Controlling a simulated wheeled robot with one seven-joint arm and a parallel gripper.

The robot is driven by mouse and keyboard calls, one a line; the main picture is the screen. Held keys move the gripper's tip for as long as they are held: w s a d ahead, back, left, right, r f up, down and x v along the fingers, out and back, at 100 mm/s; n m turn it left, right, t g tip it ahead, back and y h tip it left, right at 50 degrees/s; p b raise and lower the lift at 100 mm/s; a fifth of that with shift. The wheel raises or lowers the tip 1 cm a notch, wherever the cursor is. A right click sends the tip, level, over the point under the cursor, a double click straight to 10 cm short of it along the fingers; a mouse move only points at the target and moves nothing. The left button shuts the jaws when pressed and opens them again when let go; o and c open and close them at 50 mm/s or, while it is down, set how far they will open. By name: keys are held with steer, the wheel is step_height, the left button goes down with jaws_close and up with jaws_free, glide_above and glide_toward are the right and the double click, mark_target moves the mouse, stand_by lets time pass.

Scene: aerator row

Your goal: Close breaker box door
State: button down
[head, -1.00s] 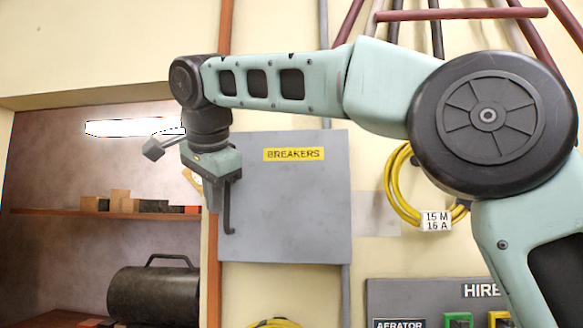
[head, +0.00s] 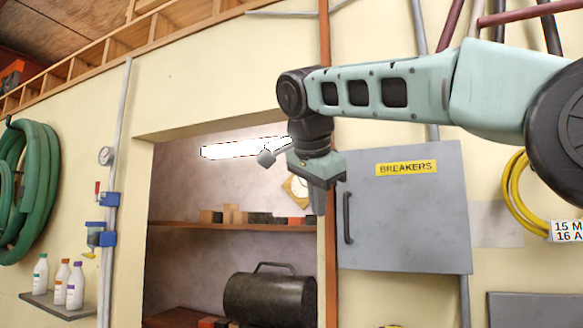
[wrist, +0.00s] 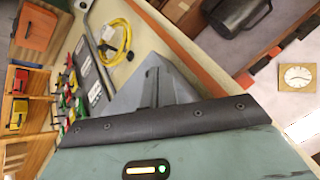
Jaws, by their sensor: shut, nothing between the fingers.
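The breaker box door (head: 405,225) is a grey panel with a yellow BREAKERS label and a dark vertical handle (head: 347,217) near its left edge. In the head view it looks nearly flat against the wall; I cannot tell whether any narrow gap is left. My gripper (head: 319,205) points down just left of the door's left edge, apart from the handle. Its fingers are shut and empty.
An alcove left of the gripper holds a shelf (head: 240,227) with small boxes and a dark canister (head: 270,297). A yellow cable coil (head: 518,190) hangs right of the box. A green hose (head: 35,190) and bottles (head: 75,285) are at far left.

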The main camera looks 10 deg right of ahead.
steer(key=a+r+p, duration=0.2)
steer(key=a+r, duration=0.2)
steer(key=r, duration=0.2)
steer(key=shift+s+a+p, duration=0.35)
steer(key=shift+p, duration=0.05)
steer(key=s+a+f+n+g+y+b, duration=0.1)
steer(key=s+f+n+b, duration=0.25)
steer(key=f, duration=0.55)
steer(key=s+a+f+n+g+y+b, duration=0.15)
steer(key=f+n, duration=0.35)
steer(key=f, duration=0.5)
steer(key=s+a+f+n+g+b, duration=0.1)
steer(key=s+a+f+n+b, duration=0.2)
steer(key=f, duration=0.6)
steer(key=s+d+f+n+g+b, duration=0.1)
steer(key=s+d+f+n+b, duration=0.1)
steer(key=s+f, duration=0.6)
steer(key=s+d+f+n+g+b, duration=0.1)
steer(key=s+d+f+n+b, duration=0.2)
steer(key=s+f, duration=0.5)
steer(key=s+d+f+n+g+b, duration=0.1)
steer(key=s+d+f+n, duration=0.3)
steer(key=f, duration=1)
steer(key=s+d+b, duration=0.1)
steer(key=s+d, duration=0.1)
steer(key=s, duration=0.2)
steer(key=shift+d+y, duration=0.25)
steer(key=shift+y, duration=0.1)
steer(key=shift+s+g, duration=0.1)
steer(key=shift+g, duration=0.15)
